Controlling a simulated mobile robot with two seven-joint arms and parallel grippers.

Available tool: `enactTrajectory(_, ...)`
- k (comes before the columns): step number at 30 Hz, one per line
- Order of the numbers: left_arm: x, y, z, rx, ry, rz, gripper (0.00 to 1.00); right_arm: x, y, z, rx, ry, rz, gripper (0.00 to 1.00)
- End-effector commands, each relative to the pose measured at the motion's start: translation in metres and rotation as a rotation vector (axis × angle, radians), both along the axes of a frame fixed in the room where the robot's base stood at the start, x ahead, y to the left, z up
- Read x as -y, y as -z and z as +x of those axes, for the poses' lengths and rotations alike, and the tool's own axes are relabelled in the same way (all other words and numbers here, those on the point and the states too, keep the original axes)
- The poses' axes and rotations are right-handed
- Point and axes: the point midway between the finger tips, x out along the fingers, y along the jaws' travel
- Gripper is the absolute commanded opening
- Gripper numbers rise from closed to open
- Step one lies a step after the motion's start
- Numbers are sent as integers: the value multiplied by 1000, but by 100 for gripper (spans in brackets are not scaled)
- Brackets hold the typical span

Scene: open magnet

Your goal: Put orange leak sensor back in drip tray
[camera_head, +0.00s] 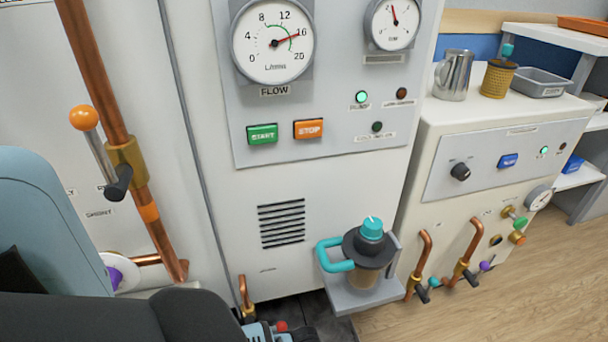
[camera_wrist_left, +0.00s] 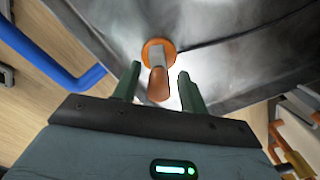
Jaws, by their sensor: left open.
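In the left wrist view an orange piece (camera_wrist_left: 159,88), which looks like the leak sensor, has a grey middle and a round orange disc at its far end. It lies between the two green fingers of my left gripper (camera_wrist_left: 160,72), which are open with a gap on each side. Beyond it is a shiny dark grey surface (camera_wrist_left: 230,40), perhaps the drip tray; I cannot tell whether the piece touches it. In the head view my left gripper is mostly cut off at the bottom edge, and the sensor cannot be made out for certain. My right gripper is not in view.
A teal-handled dark filter cup (camera_head: 370,250) stands on a grey bracket right of the vent. Copper pipes (camera_head: 140,200) rise at left; others (camera_head: 425,262) stick out from the right cabinet. A blue bar (camera_wrist_left: 60,55) crosses the wrist view's left. Wooden floor is clear at right.

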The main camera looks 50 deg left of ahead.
Motion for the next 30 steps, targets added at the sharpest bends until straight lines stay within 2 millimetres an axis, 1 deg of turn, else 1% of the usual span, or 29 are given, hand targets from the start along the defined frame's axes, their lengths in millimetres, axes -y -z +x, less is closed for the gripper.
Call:
enactTrajectory(1, 0, -15, 1, 5, 1, 0, 43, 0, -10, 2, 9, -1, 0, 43)
enactTrajectory(6, -1, -52, 2, 7, 1, 1, 43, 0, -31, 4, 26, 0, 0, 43)
enactTrajectory(12, 0, -86, 1, 3, 0, 0, 43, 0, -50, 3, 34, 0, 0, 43)
enactTrajectory(15, 0, -96, 1, 4, 1, -1, 43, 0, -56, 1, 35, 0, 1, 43)
enactTrajectory(21, 0, -105, 0, 0, 0, 1, 43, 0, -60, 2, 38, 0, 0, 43)
enactTrajectory(30, 0, -104, -1, -1, -1, 0, 43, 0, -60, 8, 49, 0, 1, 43)
